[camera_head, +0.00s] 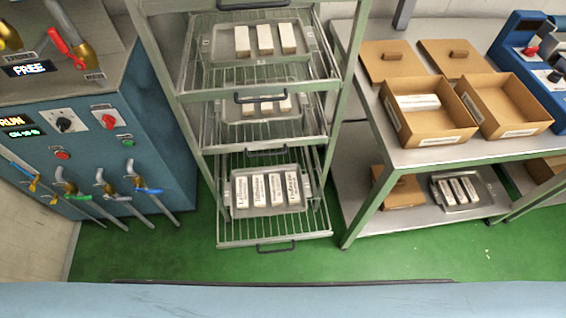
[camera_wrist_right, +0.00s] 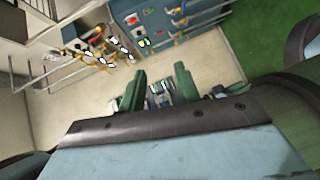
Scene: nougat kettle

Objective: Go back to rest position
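My right gripper (camera_wrist_right: 158,92) shows in the right wrist view as two green fingers standing apart, with nothing between them. Through the gap I see the pale floor and some small distant equipment. The fingers touch nothing in that view. My left gripper is in neither view. In the head view neither arm shows; only a light blue surface crosses the bottom edge.
A wire rack (camera_head: 268,235) holds trays of white bars on several levels. To its right a metal table (camera_head: 450,153) carries open cardboard boxes (camera_head: 430,122) and lids. A blue machine (camera_head: 150,115) with valves stands left. Green floor (camera_head: 400,258) in front is clear.

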